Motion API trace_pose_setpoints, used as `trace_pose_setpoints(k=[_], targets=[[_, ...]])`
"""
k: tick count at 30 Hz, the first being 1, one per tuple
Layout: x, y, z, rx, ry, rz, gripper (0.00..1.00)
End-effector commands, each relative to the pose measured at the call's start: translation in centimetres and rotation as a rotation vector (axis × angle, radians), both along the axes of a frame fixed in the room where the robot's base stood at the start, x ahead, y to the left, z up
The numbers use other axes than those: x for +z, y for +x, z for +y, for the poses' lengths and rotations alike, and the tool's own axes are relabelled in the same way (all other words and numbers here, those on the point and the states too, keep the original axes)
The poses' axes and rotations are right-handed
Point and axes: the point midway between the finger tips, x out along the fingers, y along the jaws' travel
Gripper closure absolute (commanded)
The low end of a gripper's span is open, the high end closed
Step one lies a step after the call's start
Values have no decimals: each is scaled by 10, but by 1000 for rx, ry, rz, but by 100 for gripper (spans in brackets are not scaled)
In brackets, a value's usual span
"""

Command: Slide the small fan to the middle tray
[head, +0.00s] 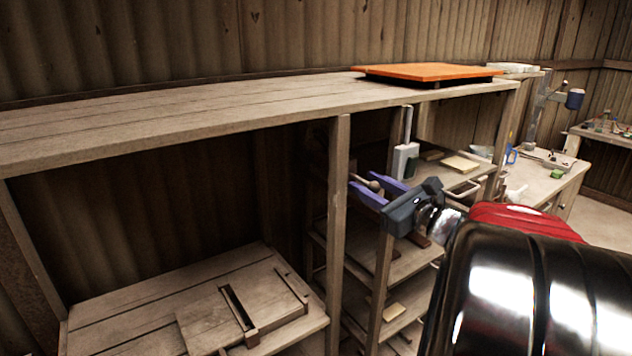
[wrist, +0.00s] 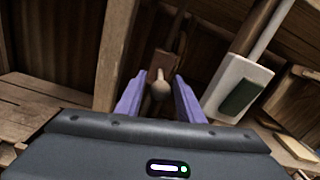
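My gripper (head: 379,186) has two purple fingers and reaches in front of the shelf rack in the head view. In the wrist view my gripper (wrist: 160,98) is open, with a pale round knob (wrist: 160,86) showing between the fingers and a gap on either side. The knob also shows in the head view (head: 376,186). A brown wooden piece (wrist: 165,64) is behind the knob. I cannot make out a small fan, nor tell which surface is the middle tray.
A white block with a green face (head: 405,160) hangs on a rod right of the fingers, also in the wrist view (wrist: 238,88). A wooden post (head: 338,225) stands to the left. An orange board (head: 428,71) lies on the top shelf (head: 180,108), whose left part is bare.

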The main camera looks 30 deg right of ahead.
Motion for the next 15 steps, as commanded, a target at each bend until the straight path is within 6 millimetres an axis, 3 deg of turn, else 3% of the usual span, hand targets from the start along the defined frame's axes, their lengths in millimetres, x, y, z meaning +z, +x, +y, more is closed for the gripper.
trace_pose_setpoints(k=[6,15], targets=[[-1,14,1,1,1,1,66],[0,14,0,-1,1,1,67]])
